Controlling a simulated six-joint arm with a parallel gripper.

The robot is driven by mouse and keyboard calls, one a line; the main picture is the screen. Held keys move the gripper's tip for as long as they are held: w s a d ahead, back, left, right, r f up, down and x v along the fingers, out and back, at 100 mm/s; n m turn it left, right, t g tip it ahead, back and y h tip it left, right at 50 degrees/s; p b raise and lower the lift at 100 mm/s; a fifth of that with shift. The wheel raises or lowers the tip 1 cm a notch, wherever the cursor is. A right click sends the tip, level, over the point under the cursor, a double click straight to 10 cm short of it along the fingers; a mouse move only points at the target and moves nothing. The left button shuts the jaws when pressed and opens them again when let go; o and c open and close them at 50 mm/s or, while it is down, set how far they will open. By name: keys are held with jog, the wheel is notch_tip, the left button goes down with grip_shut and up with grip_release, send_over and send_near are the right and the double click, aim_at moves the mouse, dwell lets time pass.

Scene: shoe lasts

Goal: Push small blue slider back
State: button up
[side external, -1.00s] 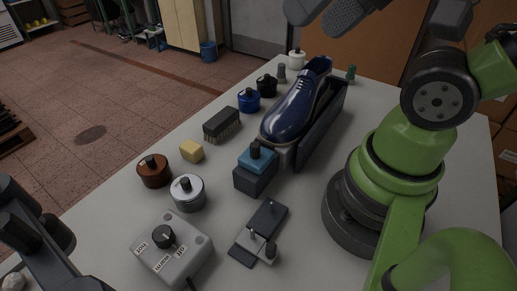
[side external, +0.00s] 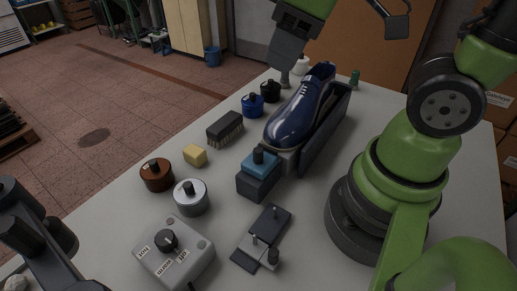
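The small blue slider (side external: 262,162) is a blue block with a black knob on top. It sits on a dark grey-blue base (side external: 259,186) on the table, in front of the toe of the blue shoe. My gripper (side external: 286,72) points down at the far end of the table, well behind the slider and left of the shoe's heel end. Its tip is close over a small grey peg; I cannot tell whether they touch. The finger gap is not clear from this side.
The blue shoe (side external: 298,116) rests along a dark holder (side external: 325,130). Left of it stand a brush (side external: 225,128), a yellow block (side external: 195,155) and several round pots. A grey dial box (side external: 176,255) and a flat plate with pegs (side external: 262,238) lie nearer. The left table edge is mostly clear.

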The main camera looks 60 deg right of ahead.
aim_at(258, 150)
jog(key=w+f+n+g, duration=0.1)
jog(key=f+n, duration=0.2)
jog(key=w+a+f+n+g+h, duration=0.1)
jog(key=f+n, duration=0.2)
jog(key=w+f+n+g, duration=0.1)
jog(key=f+n, duration=0.2)
jog(key=shift+w+a+f+n+g, duration=0.15)
jog(key=shift+w+a+n+g, duration=0.1)
jog(key=shift+n+g, duration=0.15)
notch_tip(258, 150, down, 10)
jog(key=shift+r, duration=0.15)
